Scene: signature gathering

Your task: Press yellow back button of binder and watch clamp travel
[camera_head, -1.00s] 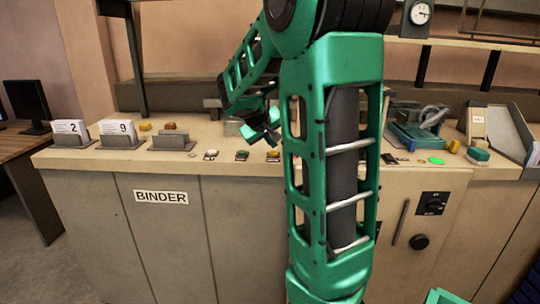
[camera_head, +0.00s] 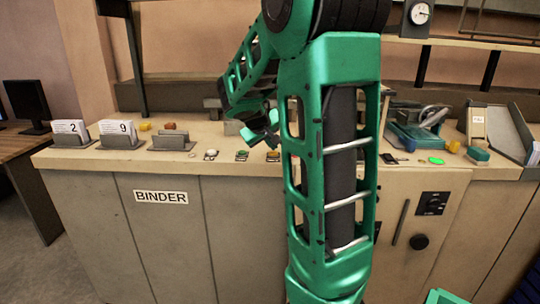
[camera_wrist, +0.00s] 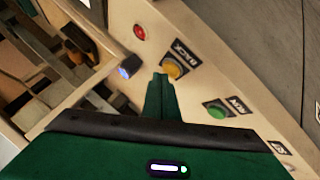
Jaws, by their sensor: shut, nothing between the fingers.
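The binder (camera_head: 245,219) is a beige cabinet with a BINDER sign on its front. In the wrist view, its yellow button (camera_wrist: 177,69) sits on a dark plate with the word BACK. My gripper (camera_wrist: 160,78) is shut and empty, and its fingertips show just left of the yellow button. I cannot tell whether they touch it. A green button (camera_wrist: 218,109) marked RUN is at the lower right, and a red button (camera_wrist: 140,32) is at the upper left. In the head view my gripper (camera_head: 260,134) is small and partly hidden behind my arm. The clamp is not clearly identifiable.
A small blue-lit part (camera_wrist: 130,67) is left of the fingertips in the wrist view, beside dark machinery. Card holders with number cards (camera_head: 118,132) stand at the left of the counter. A teal device (camera_head: 415,136) stands at the right.

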